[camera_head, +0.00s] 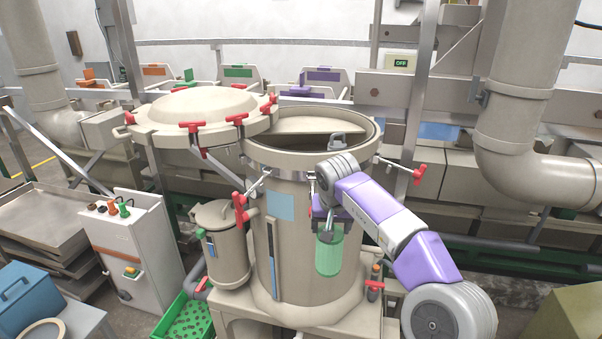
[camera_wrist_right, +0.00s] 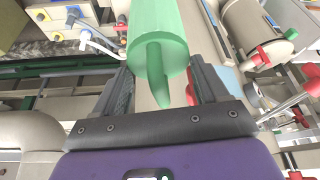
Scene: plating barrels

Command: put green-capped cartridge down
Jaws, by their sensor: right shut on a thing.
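The green cartridge (camera_head: 329,255) is a pale green cylinder hanging roughly upright below my right gripper (camera_head: 328,222), in front of the big beige vessel's wall. In the right wrist view, the cartridge (camera_wrist_right: 157,35) has a darker green stem, which lies between the two fingers of my right gripper (camera_wrist_right: 163,85). The gripper is shut on it. From the head view I cannot tell whether the cartridge touches the vessel. Its far end is cut off in the wrist view. My left gripper is not in view.
The beige vessel (camera_head: 310,260) stands open, its domed lid (camera_head: 200,106) swung left. Red-handled clamps (camera_head: 418,175) stick out around its rim. A small canister (camera_head: 222,245) stands left of it. A green crate (camera_head: 168,322) with small green pieces and a blue box (camera_head: 28,300) are lower left.

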